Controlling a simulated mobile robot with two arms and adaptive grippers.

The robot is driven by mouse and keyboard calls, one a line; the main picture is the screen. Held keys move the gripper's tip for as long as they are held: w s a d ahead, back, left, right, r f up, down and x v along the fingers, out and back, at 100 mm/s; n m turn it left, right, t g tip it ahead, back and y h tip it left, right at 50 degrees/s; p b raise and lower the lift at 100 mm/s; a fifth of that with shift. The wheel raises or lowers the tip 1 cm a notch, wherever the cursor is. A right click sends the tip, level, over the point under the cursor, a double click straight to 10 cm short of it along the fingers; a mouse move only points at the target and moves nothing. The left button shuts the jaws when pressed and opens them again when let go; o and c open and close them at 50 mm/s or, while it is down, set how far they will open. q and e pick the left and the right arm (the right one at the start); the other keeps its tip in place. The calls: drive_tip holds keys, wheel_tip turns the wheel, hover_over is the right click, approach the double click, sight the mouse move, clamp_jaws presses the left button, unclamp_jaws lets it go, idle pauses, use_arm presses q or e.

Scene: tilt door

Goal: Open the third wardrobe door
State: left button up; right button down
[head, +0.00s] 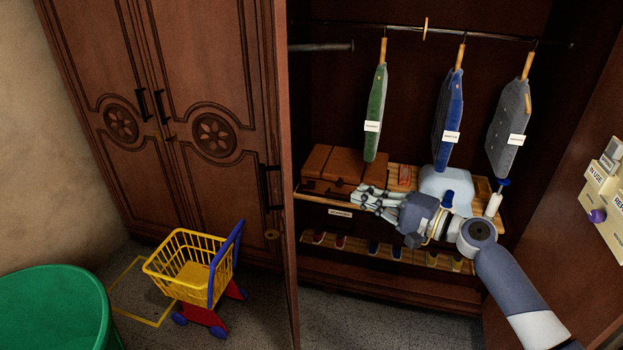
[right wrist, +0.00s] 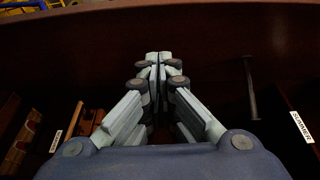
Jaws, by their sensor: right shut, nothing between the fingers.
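The wardrobe has two closed carved doors (head: 112,85) at the left with black handles. A further door panel (head: 285,120) stands out from the wardrobe, seen nearly edge-on, with a dark handle (head: 271,188) on its left side. To its right the compartment is open. My right gripper (head: 357,197) is in that opening, pointing left, to the right of the panel. In the right wrist view my right gripper (right wrist: 158,58) is shut and empty in front of a brown panel (right wrist: 215,28). Whether the fingertips touch the panel, I cannot tell. My left gripper is not in view.
A green garment (head: 376,105), a blue one (head: 449,110) and a grey one (head: 510,115) hang from a rail. Brown cases (head: 335,165) stand below. A yellow cart (head: 195,265) and green tub (head: 50,310) stand at left. Another open door (head: 580,255) is at right.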

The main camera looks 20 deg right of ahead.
drive_tip(key=s+a+p+x, duration=0.2)
drive_tip(key=p+x, duration=0.4)
drive_tip(key=x, duration=0.7)
drive_tip(key=shift+a+r, duration=0.2)
drive_tip(key=shift+r, duration=0.35)
drive_tip(key=shift+w, duration=0.1)
drive_tip(key=shift+a, duration=0.1)
